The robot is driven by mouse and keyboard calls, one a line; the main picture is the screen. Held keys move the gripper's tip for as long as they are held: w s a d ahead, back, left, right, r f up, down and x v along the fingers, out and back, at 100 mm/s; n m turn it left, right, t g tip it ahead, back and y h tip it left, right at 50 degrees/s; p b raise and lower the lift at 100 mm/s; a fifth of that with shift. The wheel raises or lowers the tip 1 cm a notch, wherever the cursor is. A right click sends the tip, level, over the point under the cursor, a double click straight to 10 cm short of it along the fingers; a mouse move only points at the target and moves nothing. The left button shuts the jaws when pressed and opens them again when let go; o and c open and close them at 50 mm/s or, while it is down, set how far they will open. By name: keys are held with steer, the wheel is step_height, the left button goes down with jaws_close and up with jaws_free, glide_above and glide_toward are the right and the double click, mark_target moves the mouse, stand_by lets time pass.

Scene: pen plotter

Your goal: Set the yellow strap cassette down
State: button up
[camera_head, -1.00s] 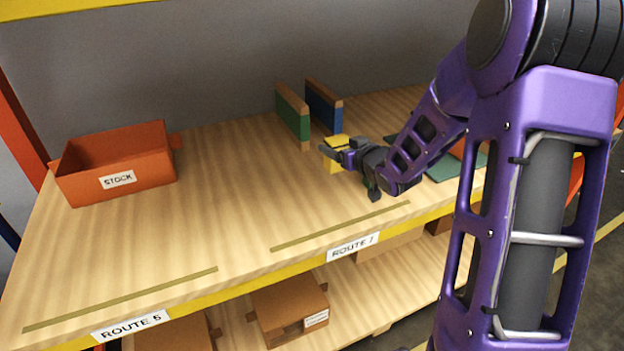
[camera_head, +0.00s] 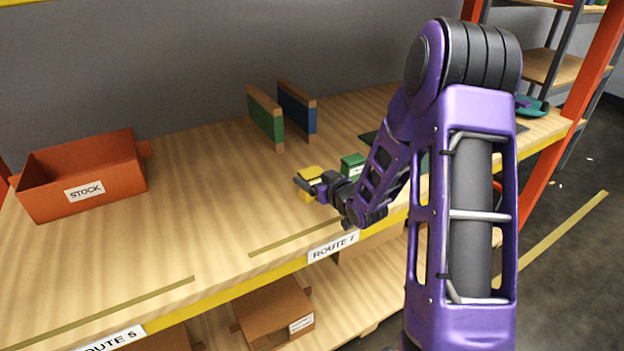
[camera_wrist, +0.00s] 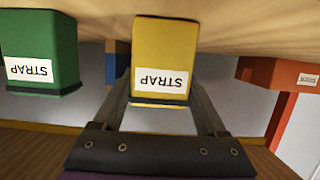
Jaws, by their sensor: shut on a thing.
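The yellow strap cassette (camera_head: 310,172) is a small block with a white label, held over the wooden shelf in front of the two dividers. In the wrist view the cassette (camera_wrist: 165,45) shows between my fingers, its STRAP label upside down. My gripper (camera_head: 318,187) is shut on it. I cannot tell whether its base touches the shelf. A green strap cassette (camera_head: 353,164) stands just to the right, partly hidden by my arm; it also shows in the wrist view (camera_wrist: 38,45) at the left.
A green divider (camera_head: 265,120) and a blue divider (camera_head: 297,108) stand behind the cassette. An orange STOCK bin (camera_head: 82,178) is at the left, with bare shelf between. An olive line runs along the front edge near the ROUTE 7 label (camera_head: 333,247).

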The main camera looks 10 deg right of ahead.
steer(key=o, duration=1.4)
steer(key=shift+s+r, duration=0.1)
steer(key=p+v, duration=0.1)
steer(key=v, duration=1.1)
